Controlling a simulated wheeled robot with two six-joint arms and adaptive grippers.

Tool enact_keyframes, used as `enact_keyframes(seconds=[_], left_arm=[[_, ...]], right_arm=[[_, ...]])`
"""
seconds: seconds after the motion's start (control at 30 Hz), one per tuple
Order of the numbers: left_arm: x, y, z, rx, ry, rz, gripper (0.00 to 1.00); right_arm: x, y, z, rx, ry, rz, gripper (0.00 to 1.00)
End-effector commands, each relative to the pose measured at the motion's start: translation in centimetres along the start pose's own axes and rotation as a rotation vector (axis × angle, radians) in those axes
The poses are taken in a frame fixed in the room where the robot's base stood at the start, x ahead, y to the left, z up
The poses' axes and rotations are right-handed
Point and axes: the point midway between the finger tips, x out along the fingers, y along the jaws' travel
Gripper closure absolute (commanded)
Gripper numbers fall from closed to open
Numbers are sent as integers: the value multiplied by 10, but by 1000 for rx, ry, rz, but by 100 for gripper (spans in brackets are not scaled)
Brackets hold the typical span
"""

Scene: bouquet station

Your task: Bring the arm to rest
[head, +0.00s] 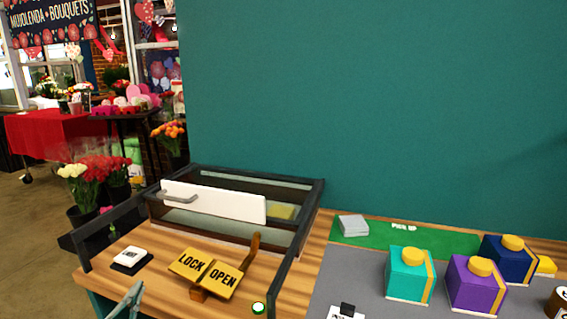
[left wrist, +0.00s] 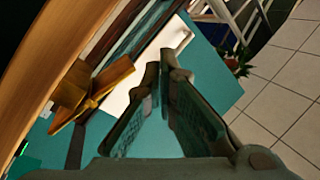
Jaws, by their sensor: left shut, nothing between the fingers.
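My left gripper (head: 128,300) shows at the lower left edge of the head view, by the front left of the wooden counter (head: 150,285). In the left wrist view its two fingers (left wrist: 160,72) come together at the tips with nothing between them. It is apart from the yellow LOCK/OPEN sign (head: 207,274), which stands to its right; the sign also shows in the left wrist view (left wrist: 108,82). Most of the left arm is outside the head view. My right gripper is not in view.
A dark-framed case with a white handled front (head: 213,202) stands behind the sign. A white block on a black pad (head: 130,257) lies near the gripper. Teal (head: 408,270), purple (head: 474,283) and navy (head: 508,258) boxes stand at right. Tiled floor (left wrist: 280,105) shows beside the counter.

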Motion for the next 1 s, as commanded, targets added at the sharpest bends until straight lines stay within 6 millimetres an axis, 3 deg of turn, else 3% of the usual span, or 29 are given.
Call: enact_keyframes(seconds=[0.03, 0.1, 0.23, 0.4, 0.63, 0.83, 1.0], left_arm=[[-29, 23, 26, -100, -174, 20, 100], [-75, 54, 58, -214, -420, 67, 100], [-155, 100, 85, -345, -747, 180, 100], [-242, 141, 86, -441, -1032, 330, 100], [-343, 172, 62, -516, -1317, 533, 100], [-343, 225, 132, -510, -1364, 536, 100], [-368, 273, 193, -510, -1407, 543, 100]], right_arm=[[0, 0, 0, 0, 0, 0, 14], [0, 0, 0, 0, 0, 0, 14], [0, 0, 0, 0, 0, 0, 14], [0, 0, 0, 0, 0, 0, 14], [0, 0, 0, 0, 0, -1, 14], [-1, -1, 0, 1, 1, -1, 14], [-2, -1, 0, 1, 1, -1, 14]])
